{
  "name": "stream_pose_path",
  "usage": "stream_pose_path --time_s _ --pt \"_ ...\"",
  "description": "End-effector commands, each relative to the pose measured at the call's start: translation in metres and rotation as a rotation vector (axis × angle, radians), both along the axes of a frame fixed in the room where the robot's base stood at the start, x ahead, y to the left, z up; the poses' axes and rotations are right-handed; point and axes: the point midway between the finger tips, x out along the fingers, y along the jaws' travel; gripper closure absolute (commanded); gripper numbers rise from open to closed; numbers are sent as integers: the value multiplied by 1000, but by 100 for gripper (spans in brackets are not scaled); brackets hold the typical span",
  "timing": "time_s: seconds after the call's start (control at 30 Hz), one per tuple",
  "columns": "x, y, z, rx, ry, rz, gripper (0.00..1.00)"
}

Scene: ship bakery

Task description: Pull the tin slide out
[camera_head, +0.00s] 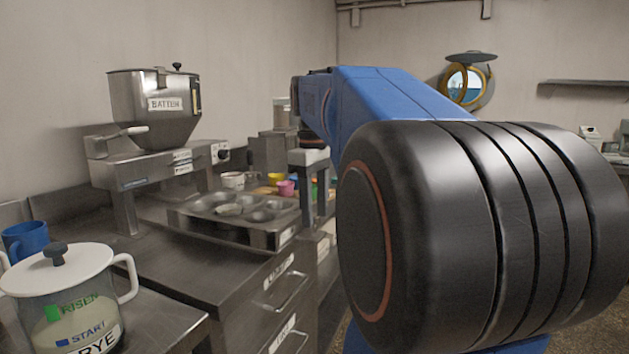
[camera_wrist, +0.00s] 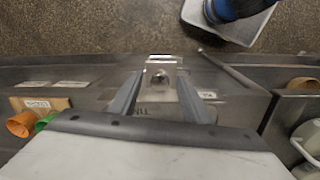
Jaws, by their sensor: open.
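The metal muffin tin (camera_head: 200,209), with several round cups, sits on a low metal slide (camera_head: 262,240) with a small white label on its front. My gripper (camera_head: 318,205) points down at the right end of the slide. In the wrist view my gripper (camera_wrist: 160,82) is open, its two grey fingers apart on either side of a small bright metal piece with a dark round spot (camera_wrist: 158,79). I cannot tell whether the fingers touch it. Part of the labelled front edge is hidden by the gripper body.
The batter hopper (camera_head: 155,105) stands behind the tin. Labelled drawers (camera_head: 285,283) with bar handles lie below the counter. A lidded rye pot (camera_head: 65,290) and blue mug (camera_head: 27,240) stand front left. Coloured cups (camera_head: 286,187) sit beyond the tin. Floor (camera_wrist: 90,25) shows past the counter edge.

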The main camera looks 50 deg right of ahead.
Motion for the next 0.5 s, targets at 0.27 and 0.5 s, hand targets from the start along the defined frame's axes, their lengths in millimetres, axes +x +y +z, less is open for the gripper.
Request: stream_pose_path --time_s 0.27,0.5 --pt "0 1 46 -2 -2 0 57" --pt "0 3 95 -2 -1 0 57"
